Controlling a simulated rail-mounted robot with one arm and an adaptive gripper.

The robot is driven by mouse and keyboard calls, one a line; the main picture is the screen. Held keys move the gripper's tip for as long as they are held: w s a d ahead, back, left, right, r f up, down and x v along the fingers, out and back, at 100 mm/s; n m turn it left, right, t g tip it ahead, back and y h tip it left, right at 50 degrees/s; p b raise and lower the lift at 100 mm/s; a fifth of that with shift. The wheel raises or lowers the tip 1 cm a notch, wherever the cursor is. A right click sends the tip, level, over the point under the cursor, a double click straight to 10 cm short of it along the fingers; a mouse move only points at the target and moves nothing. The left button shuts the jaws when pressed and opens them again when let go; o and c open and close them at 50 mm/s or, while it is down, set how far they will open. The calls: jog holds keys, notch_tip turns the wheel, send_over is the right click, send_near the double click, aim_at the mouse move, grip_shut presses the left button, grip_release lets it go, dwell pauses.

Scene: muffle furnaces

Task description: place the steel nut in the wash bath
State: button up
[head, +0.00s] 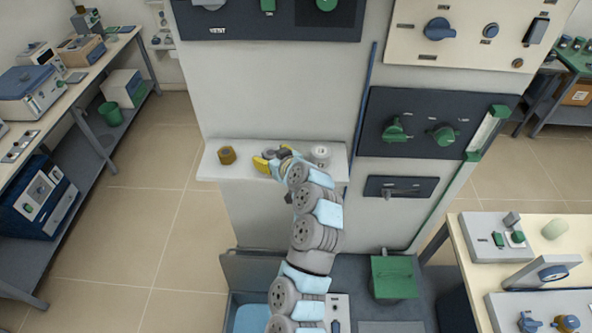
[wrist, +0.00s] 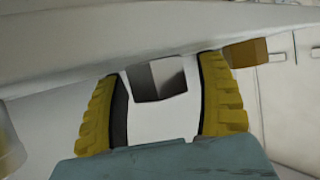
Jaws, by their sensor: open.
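A grey block-like piece, which looks like the steel nut (head: 284,151), is on the white shelf in the head view. In the wrist view the steel nut (wrist: 158,76) shows as a grey angular block between my fingers. My gripper (head: 270,160) is at the shelf with its yellow fingers apart. In the wrist view my gripper (wrist: 160,88) is open around the nut, with gaps on both sides. A blue basin (head: 252,318) at the bottom of the head view may be the wash bath; my arm partly hides that area.
A brass nut (head: 227,155) stands left of my gripper on the shelf (head: 213,171); it also shows in the wrist view (wrist: 245,53). A pale grey cylindrical piece (head: 320,154) stands close on the right. The furnace front (head: 275,90) rises behind the shelf. A green box (head: 393,278) stands lower right.

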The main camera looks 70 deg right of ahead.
jog(key=shift+b+v, duration=0.55)
jog(key=shift+v, duration=0.6)
jog(key=shift+s+a+r+b, duration=0.25)
jog(key=shift+s+a+b, duration=0.6)
jog(key=shift+s+a, duration=0.2)
jog(key=p+v, duration=0.6)
jog(key=v, duration=0.6)
